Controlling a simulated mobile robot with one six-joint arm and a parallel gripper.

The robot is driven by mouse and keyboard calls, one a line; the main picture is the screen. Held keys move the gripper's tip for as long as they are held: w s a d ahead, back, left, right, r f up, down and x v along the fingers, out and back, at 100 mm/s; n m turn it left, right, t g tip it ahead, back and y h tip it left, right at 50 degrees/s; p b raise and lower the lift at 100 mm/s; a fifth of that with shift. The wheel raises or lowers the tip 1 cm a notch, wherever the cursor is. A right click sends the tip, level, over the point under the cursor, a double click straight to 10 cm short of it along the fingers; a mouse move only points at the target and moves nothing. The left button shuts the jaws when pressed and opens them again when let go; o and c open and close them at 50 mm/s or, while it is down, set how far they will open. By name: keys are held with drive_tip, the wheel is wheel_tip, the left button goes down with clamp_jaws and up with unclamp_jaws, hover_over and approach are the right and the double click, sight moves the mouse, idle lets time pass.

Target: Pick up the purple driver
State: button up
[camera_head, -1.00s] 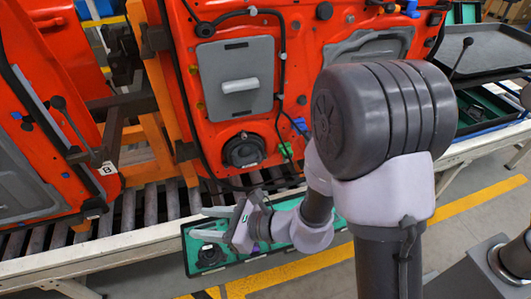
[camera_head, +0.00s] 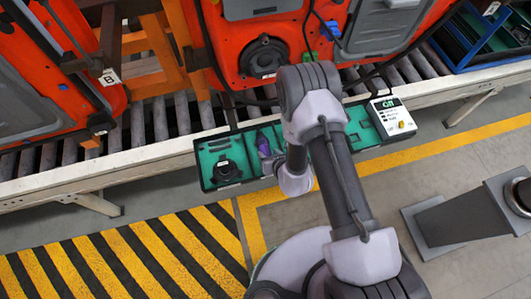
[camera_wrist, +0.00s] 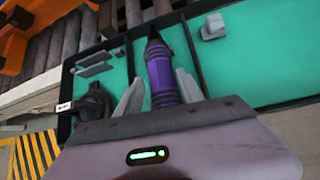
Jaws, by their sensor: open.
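The purple driver (camera_head: 263,145) lies in a compartment of the teal-lined tray (camera_head: 240,133). In the wrist view the driver (camera_wrist: 160,72) has a purple ridged handle and a dark tip pointing away from me. My gripper (camera_wrist: 160,77) is open, with one pale finger on each side of the handle. Small gaps show between the fingers and the handle, and the handle's near end is hidden behind the gripper body. In the head view my gripper (camera_head: 266,156) is over the tray, partly hidden by my arm.
A white box with a green screen (camera_head: 391,117) is at the tray's right end. The roller conveyor (camera_head: 160,118) and orange-red door (camera_head: 225,40) stand behind. Striped floor (camera_head: 130,258) lies in front.

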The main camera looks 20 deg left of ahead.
sight(267, 152)
drive_tip(key=b+x, duration=0.1)
drive_tip(key=x, duration=0.3)
drive_tip(key=shift+f, duration=0.2)
clamp_jaws()
drive_tip(key=shift+d+r, duration=0.1)
drive_tip(key=shift+r, duration=0.05)
